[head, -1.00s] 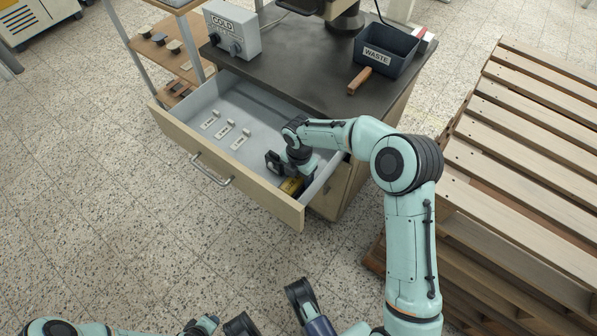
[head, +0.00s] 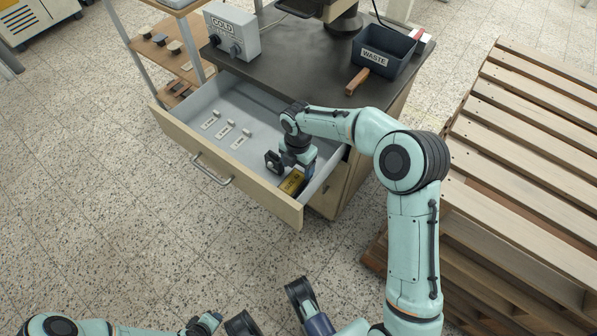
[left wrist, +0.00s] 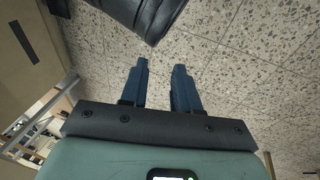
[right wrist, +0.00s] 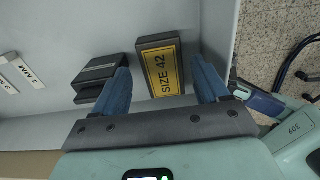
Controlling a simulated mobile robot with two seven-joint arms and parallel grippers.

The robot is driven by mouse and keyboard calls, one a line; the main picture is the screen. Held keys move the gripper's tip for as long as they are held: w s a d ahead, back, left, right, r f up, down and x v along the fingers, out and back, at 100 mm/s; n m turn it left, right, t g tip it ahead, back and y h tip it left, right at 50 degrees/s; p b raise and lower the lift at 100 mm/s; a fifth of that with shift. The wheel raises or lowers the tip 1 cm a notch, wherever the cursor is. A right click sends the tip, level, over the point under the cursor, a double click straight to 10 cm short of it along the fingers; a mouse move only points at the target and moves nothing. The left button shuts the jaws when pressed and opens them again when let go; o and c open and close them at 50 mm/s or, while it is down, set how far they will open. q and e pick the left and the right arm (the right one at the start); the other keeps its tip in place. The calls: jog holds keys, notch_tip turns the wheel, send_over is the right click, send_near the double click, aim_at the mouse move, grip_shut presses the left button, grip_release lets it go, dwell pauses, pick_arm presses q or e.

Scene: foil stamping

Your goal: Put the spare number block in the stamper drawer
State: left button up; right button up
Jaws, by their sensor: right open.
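The number block (head: 292,182), dark with a yellow "SIZE 42" label, lies in the right end of the open stamper drawer (head: 247,186). In the right wrist view the block (right wrist: 163,68) shows between my two blue fingers, with a gap on the right side. My right gripper (right wrist: 166,82) is open and empty, pointing down into the drawer; in the head view the gripper (head: 302,172) is just above the block. My left gripper (left wrist: 161,70) is open and empty over the floor, away from the drawer.
A dark block (right wrist: 98,76) lies left of the number block, close to my left-hand finger. Several labelled small pieces (head: 240,139) lie further left in the drawer. The cabinet top holds the COLD box (head: 231,32) and WASTE bin (head: 385,55). Pallets (head: 535,140) stand at right.

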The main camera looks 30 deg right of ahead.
aim_at(298, 176)
pick_arm(q)
jog(key=s+r, duration=0.1)
jog(key=s+d+p, duration=0.1)
jog(key=shift+s+d+r+g, duration=0.2)
jog(key=shift+s+r+g, duration=0.2)
pick_arm(e)
notch_tip(298, 176, up, 7)
jog(key=shift+f, duration=0.1)
